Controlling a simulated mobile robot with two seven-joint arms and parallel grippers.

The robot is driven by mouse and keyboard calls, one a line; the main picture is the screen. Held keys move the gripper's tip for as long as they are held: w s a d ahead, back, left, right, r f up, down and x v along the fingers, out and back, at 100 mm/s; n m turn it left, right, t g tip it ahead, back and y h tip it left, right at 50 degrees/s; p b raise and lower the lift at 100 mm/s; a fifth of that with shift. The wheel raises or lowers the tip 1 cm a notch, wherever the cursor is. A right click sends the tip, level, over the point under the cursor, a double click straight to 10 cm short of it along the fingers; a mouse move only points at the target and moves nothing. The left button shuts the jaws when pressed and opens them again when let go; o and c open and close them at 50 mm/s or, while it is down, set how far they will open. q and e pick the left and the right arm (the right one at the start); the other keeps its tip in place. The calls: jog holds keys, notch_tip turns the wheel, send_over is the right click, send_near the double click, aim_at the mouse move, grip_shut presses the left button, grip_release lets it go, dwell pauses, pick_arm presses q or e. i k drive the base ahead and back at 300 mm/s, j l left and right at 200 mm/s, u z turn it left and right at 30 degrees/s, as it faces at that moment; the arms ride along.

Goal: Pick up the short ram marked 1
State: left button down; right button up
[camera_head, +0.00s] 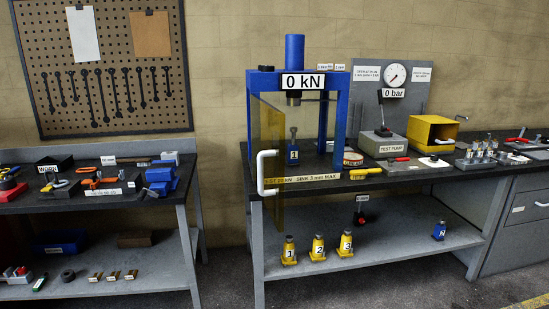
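Two items carry a 1. A yellow jack-shaped piece (289,252) marked 1 stands upright on the lower shelf under the press, left of similar yellow pieces marked 2 (318,249) and 3 (346,244). A blue piece (439,231) with a mark too small to read stands at the shelf's right. I cannot tell from looks alone which one is called the short ram. Neither of my grippers shows.
An amber guard panel (267,130) and white handle (262,172) stand at the press's left front. A gauge (395,75), test pump (386,132) and yellow box (431,132) are right of it. The left bench (95,202) is cluttered. Floor in front is clear.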

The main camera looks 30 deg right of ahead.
aim_at(293, 151)
jog(key=z, duration=0.95)
